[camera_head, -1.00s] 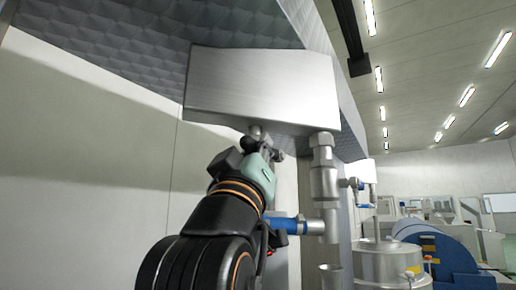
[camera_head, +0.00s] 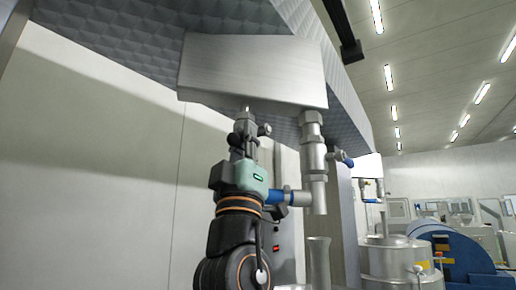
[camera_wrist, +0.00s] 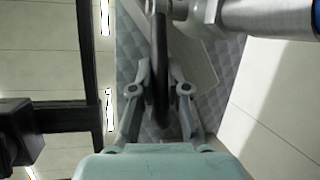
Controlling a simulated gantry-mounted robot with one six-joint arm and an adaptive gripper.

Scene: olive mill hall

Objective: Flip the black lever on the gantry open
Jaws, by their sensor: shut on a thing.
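My gripper (camera_head: 246,125) points up under a steel box (camera_head: 252,70). In the wrist view my gripper (camera_wrist: 160,72) has its two grey fingers closed in on a long black bar, which looks like the black lever (camera_wrist: 160,45). The lever runs lengthwise between the fingers, up to a metal fitting (camera_wrist: 178,8) at the top edge. In the head view the lever cannot be told clearly from the dark fingers.
A vertical steel pipe (camera_head: 313,160) hangs from the box just right of my gripper. A blue-sleeved side pipe (camera_head: 275,197) lies close beside my wrist. Steel tanks (camera_head: 398,262) and a blue machine (camera_head: 455,250) stand at right.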

